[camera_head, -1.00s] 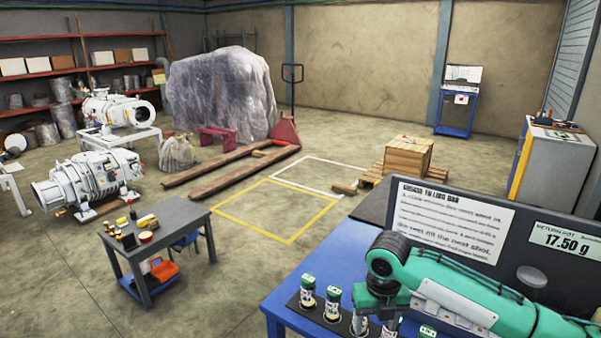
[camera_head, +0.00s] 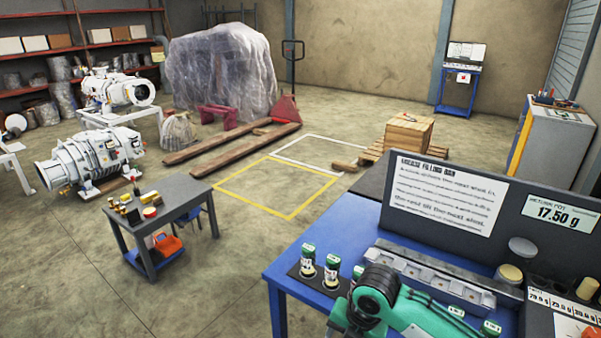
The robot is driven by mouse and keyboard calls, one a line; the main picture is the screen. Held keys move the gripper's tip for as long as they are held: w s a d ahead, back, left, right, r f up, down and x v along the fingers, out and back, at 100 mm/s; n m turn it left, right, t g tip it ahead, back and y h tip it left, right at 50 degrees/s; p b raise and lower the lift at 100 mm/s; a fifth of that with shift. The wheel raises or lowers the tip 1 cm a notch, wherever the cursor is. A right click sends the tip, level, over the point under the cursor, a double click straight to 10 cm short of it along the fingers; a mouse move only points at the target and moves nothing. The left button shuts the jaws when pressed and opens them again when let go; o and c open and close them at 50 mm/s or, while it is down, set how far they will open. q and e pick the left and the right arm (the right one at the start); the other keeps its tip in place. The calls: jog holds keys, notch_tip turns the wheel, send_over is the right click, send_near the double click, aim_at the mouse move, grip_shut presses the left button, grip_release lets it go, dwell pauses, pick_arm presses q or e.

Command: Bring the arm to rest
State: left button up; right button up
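My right arm (camera_head: 385,300), green with dark joints, comes in at the bottom right, low over the front of the blue bench (camera_head: 318,248). Its lower end is cut off by the bottom edge of the picture, and no gripper fingers show. My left arm and gripper are not in view. Several white vials with green caps, one of them a clear one (camera_head: 332,270), stand on the bench; some are partly hidden behind my arm. A long grey slotted rack (camera_head: 440,285) lies behind the arm.
A dark panel with a white notice (camera_head: 447,203) and a 17.50 g display (camera_head: 559,218) stands behind the bench. Round containers (camera_head: 509,275) and a scale-like strip (camera_head: 570,300) are at right. A small table (camera_head: 180,190) stands left; open floor lies between.

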jog(key=s+f+m+t+y, duration=0.2)
jog(key=s+f+m, duration=0.3)
jog(key=s+m, duration=0.7)
jog(key=s+d+f+m+h, duration=0.4)
jog(key=s+d+m, duration=0.8)
jog(key=m, duration=0.5)
notch_tip(320, 180, down, 32)
jog(key=d, duration=0.1)
jog(key=s+d+f+g, duration=0.1)
jog(key=s+d+f, duration=0.2)
jog(key=s+f, duration=1.4)
jog(key=shift+s+d+f+g, duration=0.25)
jog(key=shift+s+g, duration=0.15)
jog(key=shift+s, duration=0.5)
